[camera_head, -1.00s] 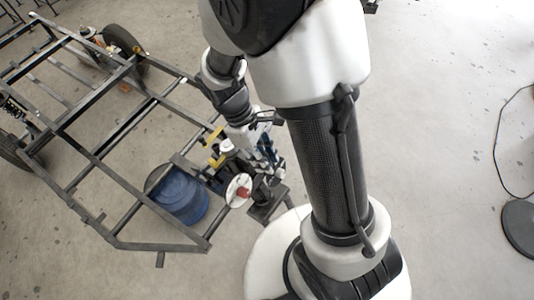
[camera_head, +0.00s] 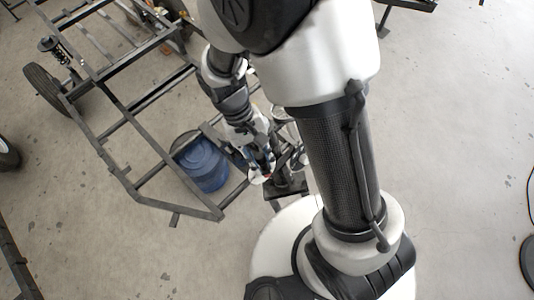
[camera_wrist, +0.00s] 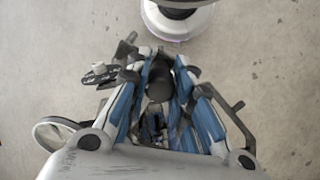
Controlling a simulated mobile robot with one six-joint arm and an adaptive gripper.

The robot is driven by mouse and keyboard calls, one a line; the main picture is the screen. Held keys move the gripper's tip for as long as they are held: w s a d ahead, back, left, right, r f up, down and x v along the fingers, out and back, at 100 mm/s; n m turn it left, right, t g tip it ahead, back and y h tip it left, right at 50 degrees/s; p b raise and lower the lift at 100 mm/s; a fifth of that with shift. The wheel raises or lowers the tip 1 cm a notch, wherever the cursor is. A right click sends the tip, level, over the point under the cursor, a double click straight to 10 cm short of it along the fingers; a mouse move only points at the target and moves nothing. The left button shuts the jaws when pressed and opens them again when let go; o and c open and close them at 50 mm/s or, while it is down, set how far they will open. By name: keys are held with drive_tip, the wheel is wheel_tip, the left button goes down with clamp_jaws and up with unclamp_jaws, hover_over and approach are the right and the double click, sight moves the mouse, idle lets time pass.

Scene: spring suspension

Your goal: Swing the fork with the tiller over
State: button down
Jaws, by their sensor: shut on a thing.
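My gripper (camera_head: 262,160) points down at the near right corner of the dark metal frame. In the wrist view my gripper (camera_wrist: 158,88) has its blue-padded fingers closed around a dark, round-ended handle (camera_wrist: 160,72), which appears to be the tiller. A white disc with a reddish centre (camera_head: 260,177) shows partly beside the fingers in the head view. A pale disc with a dark rim (camera_wrist: 55,133) shows at the lower left of the wrist view. The fork is mostly hidden behind the fingers and wrist, so its angle cannot be told.
A blue drum (camera_head: 205,165) stands inside the near end of the dark tube frame (camera_head: 130,135), just left of my gripper. A wheel (camera_head: 45,90) and a spring damper (camera_head: 55,48) sit at the frame's far left. Open concrete floor lies to the right.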

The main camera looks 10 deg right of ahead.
drive_tip(key=shift+a, duration=0.1)
idle(0.3)
drive_tip(key=c, duration=1.4)
unclamp_jaws()
drive_tip(key=shift+o, duration=0.2)
drive_tip(key=v, duration=1.2)
